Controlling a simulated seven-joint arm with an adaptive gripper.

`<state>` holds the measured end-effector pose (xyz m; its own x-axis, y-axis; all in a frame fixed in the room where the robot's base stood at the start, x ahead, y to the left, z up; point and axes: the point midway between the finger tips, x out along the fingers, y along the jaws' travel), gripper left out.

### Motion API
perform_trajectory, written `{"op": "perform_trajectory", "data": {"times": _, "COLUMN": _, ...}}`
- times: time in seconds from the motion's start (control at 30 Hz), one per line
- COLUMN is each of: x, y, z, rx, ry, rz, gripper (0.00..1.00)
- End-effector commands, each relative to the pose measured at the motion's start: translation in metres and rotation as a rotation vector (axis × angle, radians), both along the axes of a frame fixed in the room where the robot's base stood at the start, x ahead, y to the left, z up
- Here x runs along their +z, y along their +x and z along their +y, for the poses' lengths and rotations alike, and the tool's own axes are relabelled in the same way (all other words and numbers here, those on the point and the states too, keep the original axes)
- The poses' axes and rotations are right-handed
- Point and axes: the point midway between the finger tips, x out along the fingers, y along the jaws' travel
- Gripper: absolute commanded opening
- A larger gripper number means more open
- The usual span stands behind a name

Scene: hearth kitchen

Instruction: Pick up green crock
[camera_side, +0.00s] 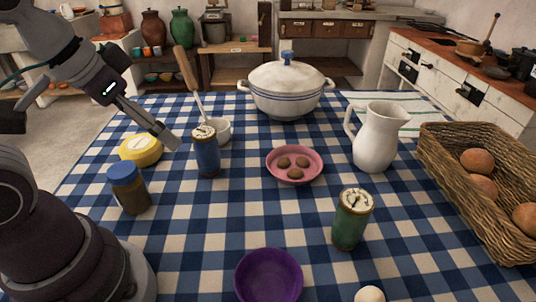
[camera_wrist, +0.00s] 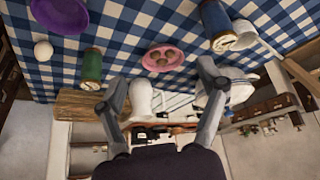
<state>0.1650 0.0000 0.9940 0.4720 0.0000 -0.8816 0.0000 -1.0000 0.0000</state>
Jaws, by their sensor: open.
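The green crock (camera_side: 349,226) stands upright at the front right of the checked table, with a pale lid bearing a dark mark. In the wrist view the green crock (camera_wrist: 91,66) is at upper left, outside the space between the fingers. My gripper (camera_side: 168,138) is in the air at the left side of the table, well apart from the green crock. In the wrist view my gripper (camera_wrist: 162,72) has its two fingers spread, with nothing held between them.
A pink plate (camera_side: 274,172) holds cookies. A white pitcher (camera_side: 378,138), wicker basket (camera_side: 455,185), purple bowl (camera_side: 268,274) and egg (camera_side: 369,294) surround the green crock.

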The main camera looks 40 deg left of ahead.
Motion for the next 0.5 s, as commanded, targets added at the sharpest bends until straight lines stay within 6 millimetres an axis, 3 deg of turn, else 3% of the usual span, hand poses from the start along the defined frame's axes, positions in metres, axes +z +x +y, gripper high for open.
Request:
{"op": "perform_trajectory", "data": {"times": 0.07, "x": 0.000, "y": 0.000, "z": 0.000, "rx": 0.000, "ry": 0.000, "rz": 0.000, "gripper": 0.87}}
{"op": "perform_trajectory", "data": {"times": 0.37, "x": 0.000, "y": 0.001, "z": 0.000, "rx": 0.007, "ry": -0.002, "rz": 0.001, "gripper": 0.87}}
{"op": "perform_trajectory", "data": {"times": 0.5, "x": 0.005, "y": 0.025, "z": -0.010, "rx": 0.191, "ry": -0.084, "rz": 0.033, "gripper": 0.87}}
